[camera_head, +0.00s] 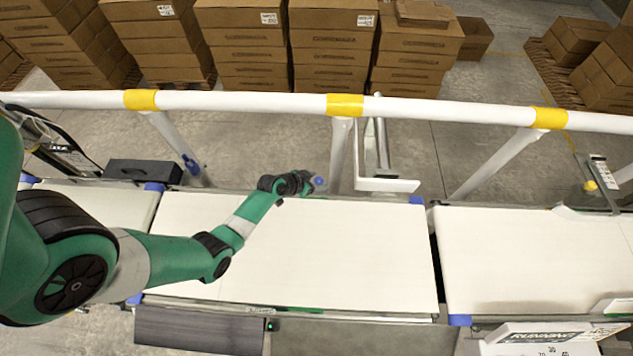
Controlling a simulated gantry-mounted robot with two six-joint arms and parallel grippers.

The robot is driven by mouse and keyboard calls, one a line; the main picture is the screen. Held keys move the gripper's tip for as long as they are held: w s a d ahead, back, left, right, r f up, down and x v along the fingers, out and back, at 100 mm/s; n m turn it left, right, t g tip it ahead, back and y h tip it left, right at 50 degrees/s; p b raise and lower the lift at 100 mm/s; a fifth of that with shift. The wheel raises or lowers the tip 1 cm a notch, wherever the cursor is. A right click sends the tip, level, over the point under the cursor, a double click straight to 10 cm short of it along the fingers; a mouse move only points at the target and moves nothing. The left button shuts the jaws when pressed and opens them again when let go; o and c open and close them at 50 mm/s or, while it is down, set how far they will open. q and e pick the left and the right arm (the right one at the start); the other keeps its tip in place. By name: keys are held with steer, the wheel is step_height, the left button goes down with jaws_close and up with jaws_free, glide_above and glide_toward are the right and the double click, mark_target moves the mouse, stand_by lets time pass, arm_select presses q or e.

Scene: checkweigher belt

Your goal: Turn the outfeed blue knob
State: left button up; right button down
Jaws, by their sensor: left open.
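My left gripper (307,182) is at the end of the green arm that reaches in from the left. It is open, and its dark fingers are right beside the knob, on its left. I cannot tell whether they touch it or reach around it. Part of the knob's mount is hidden by the gripper. My right gripper is not in view.
The white middle belt (340,250) is empty, with another belt (540,255) to its right. A white guard rail (240,101) with yellow bands runs behind. A white bracket (387,185) stands right of the knob. Stacked cartons (330,50) are beyond the rail.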

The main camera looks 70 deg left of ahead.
arm_select(q)
jaws_close()
steer(key=shift+a+f+b, duration=0.1)
steer(key=shift+f+b, duration=0.05)
steer(key=shift+b, duration=0.15)
steer(key=m+b, duration=0.1)
steer(key=m+h+b, duration=0.1)
steer(key=shift+a+f+b, duration=0.2)
steer(key=shift+b, duration=0.1)
steer(key=shift+s+d+r+m+t+h+p, duration=0.1)
steer(key=shift+r+m+t+h+p, duration=0.3)
steer(key=shift+m+h+p, duration=0.35)
jaws_free()
